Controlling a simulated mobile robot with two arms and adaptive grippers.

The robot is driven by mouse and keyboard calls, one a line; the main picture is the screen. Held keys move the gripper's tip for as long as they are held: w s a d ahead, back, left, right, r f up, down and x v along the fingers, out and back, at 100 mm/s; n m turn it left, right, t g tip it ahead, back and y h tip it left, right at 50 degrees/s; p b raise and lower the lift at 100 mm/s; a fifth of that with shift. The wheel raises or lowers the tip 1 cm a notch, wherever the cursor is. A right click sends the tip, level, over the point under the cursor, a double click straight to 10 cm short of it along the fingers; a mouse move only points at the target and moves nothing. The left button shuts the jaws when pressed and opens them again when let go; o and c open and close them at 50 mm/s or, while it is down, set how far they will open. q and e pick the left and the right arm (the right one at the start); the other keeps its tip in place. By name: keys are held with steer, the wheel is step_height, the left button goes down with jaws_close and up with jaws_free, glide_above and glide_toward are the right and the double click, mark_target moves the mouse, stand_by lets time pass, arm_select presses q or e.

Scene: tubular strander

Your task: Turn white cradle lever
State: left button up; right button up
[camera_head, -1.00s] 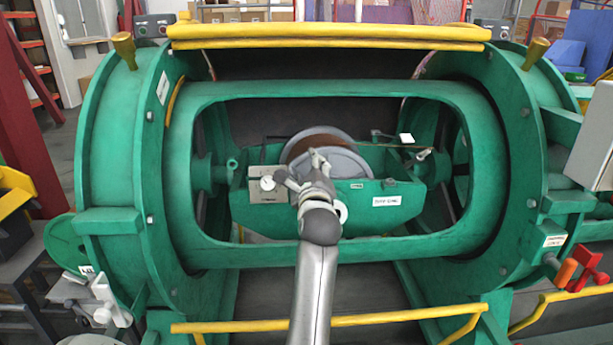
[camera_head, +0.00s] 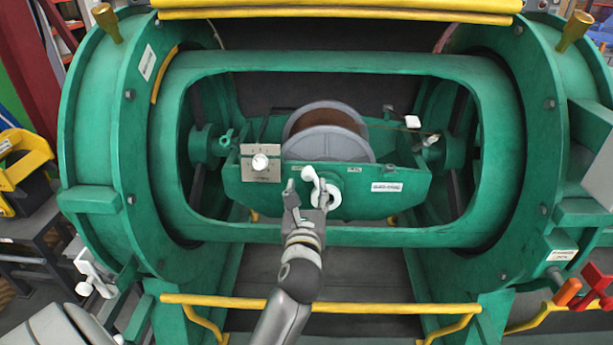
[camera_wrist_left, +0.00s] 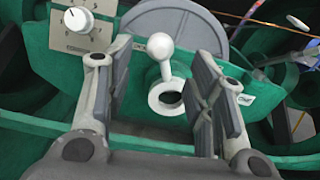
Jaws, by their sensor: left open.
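The white cradle lever (camera_head: 309,175) has a round knob on a short stem and a white ring at its base. It sits on the front of the green cradle (camera_head: 385,205), below the reel. In the left wrist view the lever's knob (camera_wrist_left: 160,42) stands upright above the ring, between the finger pads. My left gripper (camera_head: 306,198) is open in front of the cradle, with its fingers on either side of the lever. The left wrist view also shows this gripper (camera_wrist_left: 160,68), with gaps between both pads and the knob. My right gripper is out of view.
A metal plate with a white dial (camera_head: 260,162) is left of the lever. A grey reel (camera_head: 327,143) lies behind it. The green frame's lower bar (camera_head: 400,236) runs under the cradle, with a yellow rail (camera_head: 370,306) in front.

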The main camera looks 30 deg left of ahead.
mark_target(308, 179)
arm_select(q)
steer(key=x, duration=0.5)
steer(key=shift+w+a, duration=0.15)
steer(key=shift+w, duration=0.05)
steer(key=shift+w+a, duration=0.2)
steer(key=shift+w, duration=0.15)
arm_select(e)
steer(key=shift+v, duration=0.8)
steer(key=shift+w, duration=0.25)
arm_select(q)
jaws_close()
